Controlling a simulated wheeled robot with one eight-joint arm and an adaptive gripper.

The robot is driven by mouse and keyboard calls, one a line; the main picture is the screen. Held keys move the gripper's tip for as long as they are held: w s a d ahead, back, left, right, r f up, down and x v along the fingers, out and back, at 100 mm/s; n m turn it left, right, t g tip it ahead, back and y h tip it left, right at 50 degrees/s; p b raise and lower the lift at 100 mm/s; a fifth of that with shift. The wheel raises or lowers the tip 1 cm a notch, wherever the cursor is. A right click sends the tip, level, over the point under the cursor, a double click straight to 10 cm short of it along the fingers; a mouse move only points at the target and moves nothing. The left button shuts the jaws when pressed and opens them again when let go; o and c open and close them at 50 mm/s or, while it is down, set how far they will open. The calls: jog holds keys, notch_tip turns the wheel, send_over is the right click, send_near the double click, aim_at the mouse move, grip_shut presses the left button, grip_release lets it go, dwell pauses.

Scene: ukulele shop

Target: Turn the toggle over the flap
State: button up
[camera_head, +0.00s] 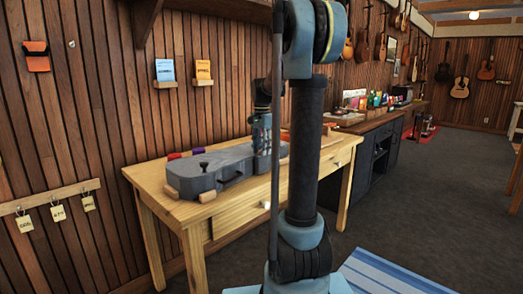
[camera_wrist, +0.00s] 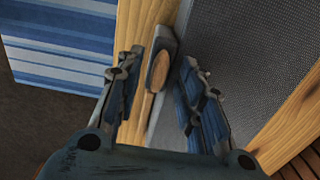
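A grey case (camera_head: 212,168) with a dark handle lies on the wooden table in the head view. In the wrist view, its grey textured surface (camera_wrist: 245,55) fills the right side. An oval wooden toggle (camera_wrist: 161,70) sits on a dark grey strip or flap (camera_wrist: 166,42) at the case's edge. My gripper (camera_wrist: 162,60) is open, with one finger on either side of the toggle in the picture. I see no clear contact, and cannot tell the depth between them. In the head view my gripper is at the case's right end, partly unclear there.
The wooden table (camera_head: 240,215) carries small red and purple items (camera_head: 186,154) behind the case and wooden blocks (camera_head: 207,196) by it. A striped blue rug (camera_head: 385,275) lies on the floor. A dark cabinet (camera_head: 375,165) stands beyond the table; the wall is behind.

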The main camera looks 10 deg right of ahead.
jog(key=shift+c, duration=0.6)
grip_shut()
jog(key=shift+n, duration=0.3)
jog(key=n, duration=0.8)
jog(key=shift+n, duration=0.4)
jog(key=n, duration=0.4)
jog(key=shift+n, duration=2.2)
